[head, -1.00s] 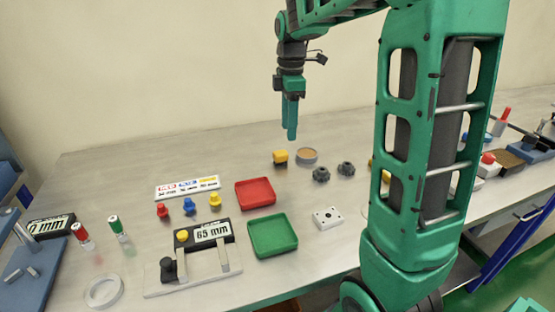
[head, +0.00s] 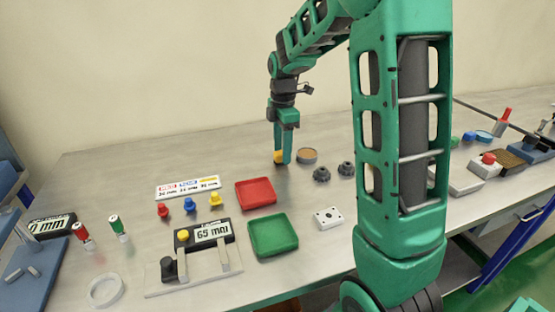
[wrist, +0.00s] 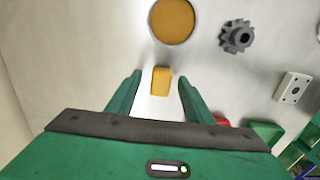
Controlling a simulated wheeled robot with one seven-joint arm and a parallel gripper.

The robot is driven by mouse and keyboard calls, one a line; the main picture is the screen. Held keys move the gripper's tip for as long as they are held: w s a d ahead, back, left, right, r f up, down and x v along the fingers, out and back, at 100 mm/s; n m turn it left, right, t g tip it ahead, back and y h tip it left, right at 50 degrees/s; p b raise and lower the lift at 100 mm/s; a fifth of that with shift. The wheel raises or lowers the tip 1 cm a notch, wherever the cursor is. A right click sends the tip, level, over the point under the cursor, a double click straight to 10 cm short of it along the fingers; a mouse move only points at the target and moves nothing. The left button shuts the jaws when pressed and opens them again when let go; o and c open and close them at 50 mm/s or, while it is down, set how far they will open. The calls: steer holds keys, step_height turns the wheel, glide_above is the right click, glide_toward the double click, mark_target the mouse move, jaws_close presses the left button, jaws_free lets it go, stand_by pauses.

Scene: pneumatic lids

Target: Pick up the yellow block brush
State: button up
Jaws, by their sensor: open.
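The yellow block brush (wrist: 161,81) lies on the metal table between the tips of my gripper's fingers in the wrist view. In the head view only a small part of the yellow block brush (head: 278,156) shows, the rest hidden behind a finger. My gripper (wrist: 158,92) is open, one finger on each side of the block, with a visible gap on both sides. In the head view my gripper (head: 281,158) points down with its fingertips low at the block. I cannot tell whether they touch the table.
A round tan-topped dish (head: 307,156) stands close behind the block, with dark gears (head: 321,174) to the right. A red tray (head: 255,194) and green tray (head: 273,236) lie nearer the front. Small coloured knobs (head: 189,205) stand left of the trays.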

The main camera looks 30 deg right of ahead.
mark_target(281, 152)
steer(key=shift+f, duration=0.8)
steer(key=shift+c, duration=0.4)
steer(key=c, duration=1.1)
steer(key=shift+o, duration=0.2)
steer(key=shift+r, duration=0.55)
steer(key=r, duration=0.3)
steer(key=shift+a+r, duration=0.25)
steer(key=s+a+r, duration=0.5)
steer(key=a+r, duration=0.1)
steer(key=a, duration=0.4)
steer(key=shift+r, duration=0.2)
